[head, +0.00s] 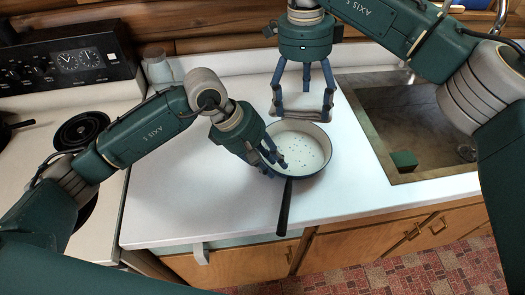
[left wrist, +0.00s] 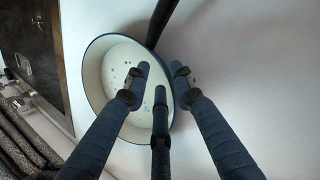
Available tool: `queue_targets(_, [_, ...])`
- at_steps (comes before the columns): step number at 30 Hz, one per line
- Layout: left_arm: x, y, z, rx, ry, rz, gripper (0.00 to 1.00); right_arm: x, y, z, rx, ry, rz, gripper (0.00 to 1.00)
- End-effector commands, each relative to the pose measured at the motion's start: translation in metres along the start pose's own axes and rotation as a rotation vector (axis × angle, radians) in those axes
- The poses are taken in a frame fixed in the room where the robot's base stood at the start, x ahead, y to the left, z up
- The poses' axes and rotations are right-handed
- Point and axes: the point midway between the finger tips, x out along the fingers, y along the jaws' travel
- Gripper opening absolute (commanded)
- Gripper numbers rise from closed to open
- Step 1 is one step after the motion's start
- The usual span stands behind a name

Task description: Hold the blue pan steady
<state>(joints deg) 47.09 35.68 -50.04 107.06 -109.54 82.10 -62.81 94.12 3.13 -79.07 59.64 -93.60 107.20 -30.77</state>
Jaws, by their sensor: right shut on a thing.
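The blue pan (head: 318,168) sits on the white counter with its dark handle (head: 284,205) toward the front edge. Its pale inside shows small dark specks. In the left wrist view the pan (left wrist: 96,72) lies left of centre. My left gripper (head: 272,162) is at the pan's left rim, near the handle. Its fingers look spread apart in the left wrist view (left wrist: 158,85), some over the pan and one outside the rim; contact is unclear. My right gripper (head: 303,105) is above the pan's far side, shut on a thin, flat, greyish-brown thing (head: 302,116).
The sink (head: 375,110) is at the right, with a small green block (head: 404,160) in it. The stove (head: 60,130) is at the left, and a pale cup (head: 158,70) stands at the back. The counter left of the pan (head: 165,190) is clear.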

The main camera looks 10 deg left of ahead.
Motion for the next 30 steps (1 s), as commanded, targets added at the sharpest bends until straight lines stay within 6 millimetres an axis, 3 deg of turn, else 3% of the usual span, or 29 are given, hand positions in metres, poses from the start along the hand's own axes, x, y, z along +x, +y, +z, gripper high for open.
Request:
queue_targets(6, [0.018, 0.000, 0.000, 0.000, 0.000, 0.001, 0.24, 0.000, 0.000, 0.000, 0.000, 0.000, 0.000, 0.52])
queue_targets(15, [0.020, 0.000, 0.000, 0.000, 0.000, 0.001, 0.24, 0.000, 0.000, 0.000, 0.000, 0.000, 0.000, 0.52])
queue_targets(19, [0.020, 0.000, 0.000, 0.000, 0.000, 0.000, 0.00, 0.000, 0.000, 0.000, 0.000, 0.000, 0.000, 0.52])
queue_targets(30, [0.020, 0.000, 0.000, 0.000, 0.000, 0.000, 0.00, 0.000, 0.000, 0.000, 0.000, 0.000, 0.000, 0.52])
